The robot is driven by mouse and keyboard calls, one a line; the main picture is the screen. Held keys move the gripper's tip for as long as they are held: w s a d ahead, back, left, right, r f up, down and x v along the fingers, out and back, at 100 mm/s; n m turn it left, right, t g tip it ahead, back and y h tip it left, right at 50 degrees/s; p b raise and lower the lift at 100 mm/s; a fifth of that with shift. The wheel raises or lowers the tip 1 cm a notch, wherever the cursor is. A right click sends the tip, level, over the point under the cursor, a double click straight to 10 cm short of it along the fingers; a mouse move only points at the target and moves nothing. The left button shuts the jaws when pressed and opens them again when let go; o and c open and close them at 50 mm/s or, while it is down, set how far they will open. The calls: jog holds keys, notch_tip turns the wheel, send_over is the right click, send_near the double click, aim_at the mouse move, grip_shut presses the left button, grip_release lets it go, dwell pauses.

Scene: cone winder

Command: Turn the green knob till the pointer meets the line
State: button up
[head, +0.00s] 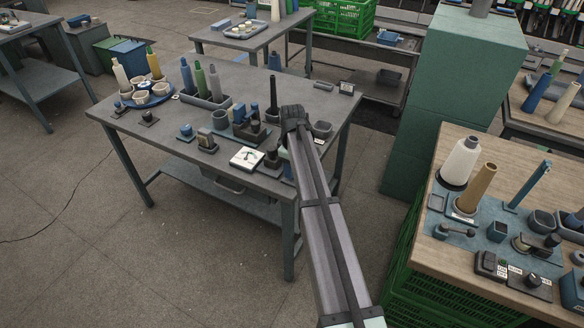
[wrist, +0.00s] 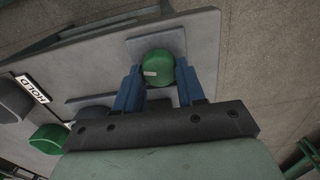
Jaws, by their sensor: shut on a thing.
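The green knob (wrist: 157,66) shows in the wrist view, round, with a small pale mark on its top. My gripper (wrist: 158,76) has its two blue fingers on either side of the knob and is shut on it. In the head view my arm reaches down to the front right of the grey table, and the gripper end hides the knob. A white dial plate (head: 247,158) lies just left of the gripper. Its markings are too small to tell whether pointer and line meet.
Blue and dark fittings (head: 245,122) stand close behind the dial on the grey table (head: 150,137). A grey tray (head: 207,101) of upright cones stands farther back. A wooden-topped bench (head: 500,152) stands at right.

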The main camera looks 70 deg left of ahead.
jog(key=shift+m, duration=0.9)
jog(key=o, duration=1.1)
jog(key=shift+c, duration=0.2)
jog(key=shift+r, duration=0.1)
notch_tip(320, 180, up, 14)
jog(key=shift+f, duration=0.2)
